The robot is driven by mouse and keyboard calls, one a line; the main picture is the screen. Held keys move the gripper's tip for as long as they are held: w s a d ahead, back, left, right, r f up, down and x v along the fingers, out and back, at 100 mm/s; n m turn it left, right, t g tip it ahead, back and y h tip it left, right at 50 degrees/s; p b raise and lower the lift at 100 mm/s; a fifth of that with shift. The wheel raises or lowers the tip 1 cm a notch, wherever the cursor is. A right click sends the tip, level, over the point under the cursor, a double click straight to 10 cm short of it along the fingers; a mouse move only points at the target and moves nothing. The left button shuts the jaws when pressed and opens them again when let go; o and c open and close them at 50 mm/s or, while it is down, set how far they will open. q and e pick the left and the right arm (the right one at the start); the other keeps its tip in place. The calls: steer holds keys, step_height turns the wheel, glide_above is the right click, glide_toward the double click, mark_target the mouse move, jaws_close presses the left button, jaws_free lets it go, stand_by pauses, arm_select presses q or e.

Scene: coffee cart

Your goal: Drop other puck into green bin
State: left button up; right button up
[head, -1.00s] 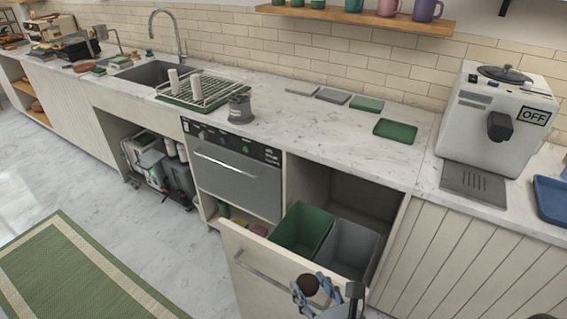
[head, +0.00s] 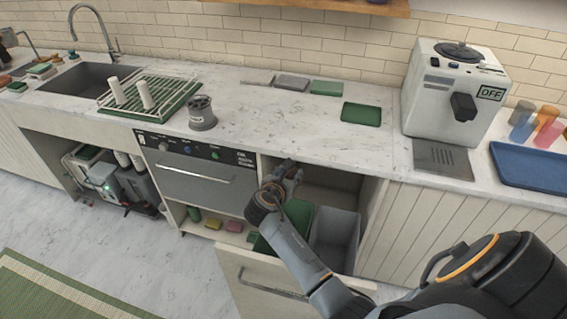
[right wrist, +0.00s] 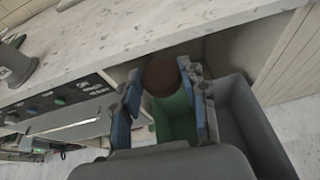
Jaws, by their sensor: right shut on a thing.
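The green bin (head: 299,214) stands in the pulled-out drawer, beside a grey bin (head: 336,232) on its right. My right gripper (head: 288,168) is over the back of the green bin, just below the counter's front edge, and my forearm hides part of the bin. In the right wrist view, my right gripper (right wrist: 166,84) is shut on a dark brown round puck (right wrist: 160,74), with the blue-padded fingers on either side of it. The green bin (right wrist: 176,120) shows below the puck there. The puck cannot be made out in the head view. My left gripper is not in view.
The drawer front (head: 285,290) stands out from the cabinet. The marble counter (head: 270,110) overhangs close to my right gripper. A coffee machine (head: 452,95) and blue tray (head: 540,166) stand at right; a grey canister (head: 202,113) stands near the counter's front edge.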

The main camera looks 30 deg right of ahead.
steer(key=shift+w+a, duration=0.2)
steer(key=shift+w, duration=0.4)
steer(key=shift+w+a+m+g, duration=0.1)
steer(key=shift+w+m+g, duration=0.2)
step_height(320, 180, down, 2)
steer(key=shift+w+b, duration=0.1)
steer(key=shift+b, duration=0.8)
arm_select(q)
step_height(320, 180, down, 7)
steer(key=b, duration=0.5)
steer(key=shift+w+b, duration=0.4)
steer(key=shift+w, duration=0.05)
arm_select(e)
step_height(320, 180, down, 4)
steer(key=shift+a+f, duration=0.1)
steer(key=shift+f, duration=0.05)
